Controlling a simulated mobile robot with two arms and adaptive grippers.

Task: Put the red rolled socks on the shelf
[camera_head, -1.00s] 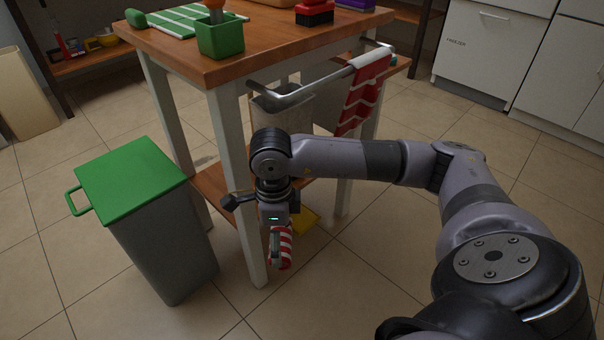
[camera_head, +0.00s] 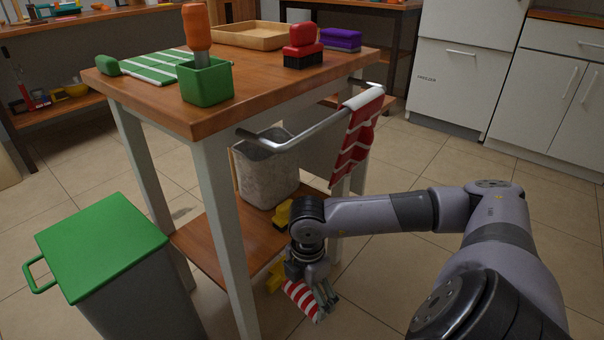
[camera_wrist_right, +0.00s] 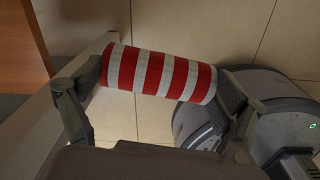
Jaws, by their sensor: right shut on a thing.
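The red rolled socks (camera_head: 303,299), striped red and white, are held in my right gripper (camera_head: 312,292), low beside the wooden table's near right leg. In the right wrist view the sock roll (camera_wrist_right: 160,75) lies across between the two fingers of my right gripper (camera_wrist_right: 158,95), which press on its ends. The table has a lower wooden shelf (camera_head: 210,240), to the left of the gripper in the head view. My left gripper is not in view.
A grey bin (camera_head: 268,175) and yellow objects (camera_head: 283,213) are near the lower shelf. A green-lidded bin (camera_head: 100,245) stands at the left. A red striped towel (camera_head: 357,138) hangs on the metal rail (camera_head: 300,130). Tiled floor is clear at the right.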

